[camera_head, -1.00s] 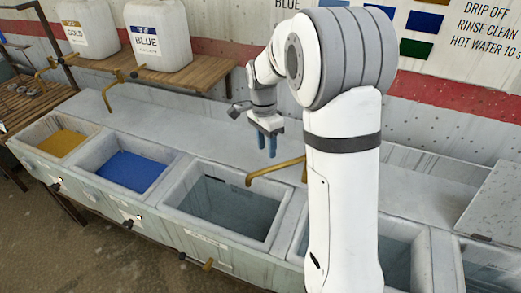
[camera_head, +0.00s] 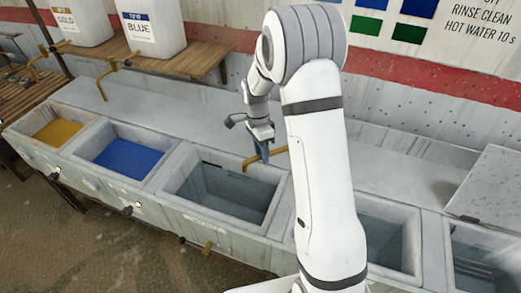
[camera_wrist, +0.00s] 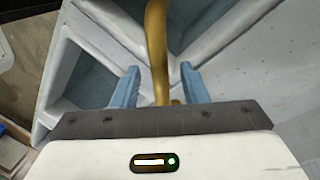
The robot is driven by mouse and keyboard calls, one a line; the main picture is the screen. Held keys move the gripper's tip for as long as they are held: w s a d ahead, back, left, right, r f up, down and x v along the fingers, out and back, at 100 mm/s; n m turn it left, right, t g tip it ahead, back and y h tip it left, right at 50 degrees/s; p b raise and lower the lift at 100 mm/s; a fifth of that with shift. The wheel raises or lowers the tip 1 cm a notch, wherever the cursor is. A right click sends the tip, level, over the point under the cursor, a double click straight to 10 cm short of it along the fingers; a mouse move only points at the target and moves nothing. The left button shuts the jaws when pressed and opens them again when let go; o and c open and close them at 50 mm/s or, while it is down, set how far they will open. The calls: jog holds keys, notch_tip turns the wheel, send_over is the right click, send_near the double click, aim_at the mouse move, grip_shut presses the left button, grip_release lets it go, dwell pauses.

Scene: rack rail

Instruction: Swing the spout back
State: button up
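The brass spout (camera_head: 252,161) juts out at the back right of the third basin (camera_head: 222,190), its tip by that basin's back rim. My arm hides its base in the head view. My gripper (camera_head: 259,152) points down at the spout with its blue fingers. In the wrist view the spout (camera_wrist: 157,45) runs between the two fingers of my gripper (camera_wrist: 158,82). A gap shows on each side of it, so the gripper is open around the spout. I cannot tell how far down the fingers reach past it.
A basin of gold liquid (camera_head: 57,133) and a basin of blue liquid (camera_head: 128,160) lie to the left. Two white jugs, one marked BLUE (camera_head: 153,32), stand on a wooden shelf (camera_head: 205,58) behind. A grey lid panel (camera_head: 490,187) lies at the right.

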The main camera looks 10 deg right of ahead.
jog(key=shift+c, duration=0.3)
grip_shut()
jog(key=shift+w+d, duration=0.1)
